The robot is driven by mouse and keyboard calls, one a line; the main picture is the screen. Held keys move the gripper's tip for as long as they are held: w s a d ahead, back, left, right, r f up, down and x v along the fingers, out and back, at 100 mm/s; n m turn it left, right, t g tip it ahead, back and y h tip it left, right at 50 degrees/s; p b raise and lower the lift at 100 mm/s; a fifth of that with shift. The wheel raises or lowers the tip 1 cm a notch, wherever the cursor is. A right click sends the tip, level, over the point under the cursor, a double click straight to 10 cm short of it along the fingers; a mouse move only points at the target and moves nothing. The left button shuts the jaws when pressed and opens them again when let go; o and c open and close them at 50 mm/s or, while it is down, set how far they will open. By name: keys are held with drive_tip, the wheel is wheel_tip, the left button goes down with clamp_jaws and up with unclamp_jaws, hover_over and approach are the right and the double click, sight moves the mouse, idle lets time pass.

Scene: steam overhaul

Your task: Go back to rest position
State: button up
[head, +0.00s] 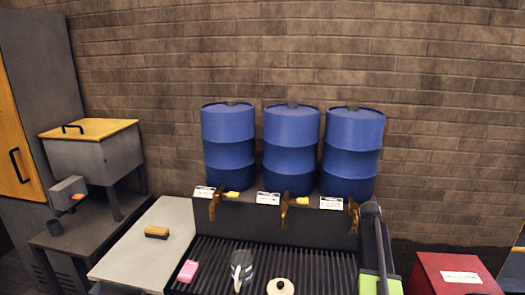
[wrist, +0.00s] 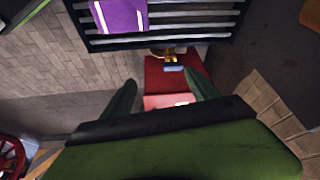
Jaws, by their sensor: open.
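My gripper (wrist: 160,92) shows in the wrist view with two dark green fingers spread apart and nothing between them. Beyond the gap lies a red surface (wrist: 158,72), apart from the fingers. In the head view a grey and green part of my arm shows at the lower right, beside the slatted grate (head: 318,272). The fingers cannot be made out there.
Three blue barrels (head: 228,148) with brass taps stand behind the grate. A pink block (head: 188,271), a clear jar (head: 242,266) and a pale round lid (head: 280,287) lie on it. A brush (head: 157,232) lies on the grey counter (head: 135,258). A red box (head: 455,275) stands right.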

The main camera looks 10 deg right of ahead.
drive_tip(key=a+f+n+t+y, duration=0.15)
drive_tip(key=a+n, duration=0.85)
drive_tip(key=a, duration=2.7)
drive_tip(key=s+a+n+y, duration=0.3)
drive_tip(key=s+a+n, duration=0.4)
drive_tip(key=n, duration=0.3)
drive_tip(key=shift+s+a+g, duration=0.15)
drive_tip(key=shift+a+g, duration=0.2)
drive_tip(key=shift+a, duration=0.25)
drive_tip(key=shift+f, duration=0.1)
drive_tip(key=shift+c, duration=0.3)
